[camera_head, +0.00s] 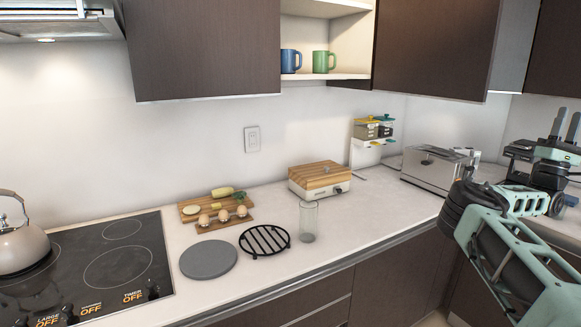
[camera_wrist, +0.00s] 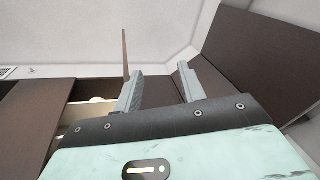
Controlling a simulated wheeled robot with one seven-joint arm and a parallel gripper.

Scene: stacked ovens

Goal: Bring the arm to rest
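My gripper (camera_head: 566,122) is at the right edge of the head view, with its fingers pointing up. My mint-green arm is folded at the lower right. In the wrist view my gripper (camera_wrist: 160,70) shows two grey fingers spread apart with nothing between them. It touches no object that I can see.
A toaster (camera_head: 438,168) stands on the counter just left of my arm. A wooden-topped appliance (camera_head: 319,179), a clear glass (camera_head: 308,222), a black trivet (camera_head: 265,240) and a cooktop (camera_head: 85,262) with a kettle (camera_head: 20,247) lie further left. Dark cabinets (camera_head: 435,42) hang above.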

